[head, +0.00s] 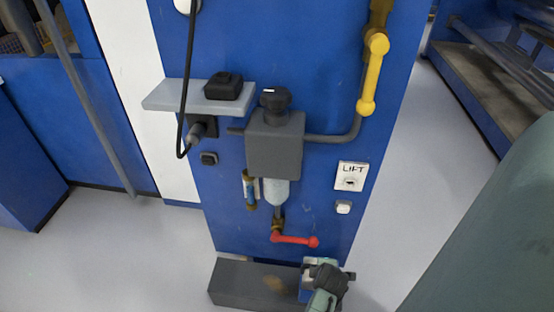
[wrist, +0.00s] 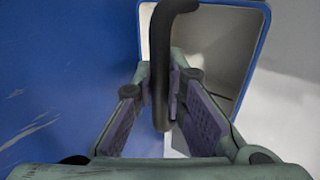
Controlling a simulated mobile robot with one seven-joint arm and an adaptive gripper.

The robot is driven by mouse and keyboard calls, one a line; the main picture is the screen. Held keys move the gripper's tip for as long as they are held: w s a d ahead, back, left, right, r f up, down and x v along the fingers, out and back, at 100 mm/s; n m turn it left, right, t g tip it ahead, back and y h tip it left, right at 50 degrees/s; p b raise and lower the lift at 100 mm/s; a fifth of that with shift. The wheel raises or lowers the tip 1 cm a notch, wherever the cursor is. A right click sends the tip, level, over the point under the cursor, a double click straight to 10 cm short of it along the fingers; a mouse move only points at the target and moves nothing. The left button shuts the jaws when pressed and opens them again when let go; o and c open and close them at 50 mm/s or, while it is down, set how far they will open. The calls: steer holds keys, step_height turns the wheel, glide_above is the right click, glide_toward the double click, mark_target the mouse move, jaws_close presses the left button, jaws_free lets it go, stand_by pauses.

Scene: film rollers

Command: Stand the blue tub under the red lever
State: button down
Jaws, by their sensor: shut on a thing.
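The blue tub (head: 305,284) has a pale inside and shows at the right end of the grey step, partly hidden by my gripper. In the wrist view the tub (wrist: 258,50) opens toward the camera, with a blue rim. My gripper (head: 325,272) is shut on the tub; a dark curved bar (wrist: 160,75), perhaps its handle, runs between the fingers (wrist: 172,85). The red lever (head: 295,240) sticks out to the right from a brass valve (head: 277,227) below the grey filter unit. The tub is below and right of the lever's end. I cannot tell whether it touches the step.
The grey step (head: 240,283) stands at the foot of the blue panel (head: 230,210), with a brownish stain on top. A grey shelf (head: 180,98) with a hanging black cable is upper left. A yellow handle (head: 371,75) is upper right. Pale floor is open on both sides.

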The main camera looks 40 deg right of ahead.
steer(key=w+a+f+p, duration=0.1)
steer(key=w+a+f, duration=0.1)
steer(key=w+a, duration=0.2)
steer(key=w+a+f+p, duration=0.1)
steer(key=w+a+f, duration=0.2)
steer(key=w, duration=0.6)
steer(key=shift+w+a+p, duration=0.2)
steer(key=shift+a+p, duration=0.2)
steer(key=shift+a, duration=0.5)
steer(key=c, duration=1.6)
jaws_free()
steer(key=shift+c, duration=0.2)
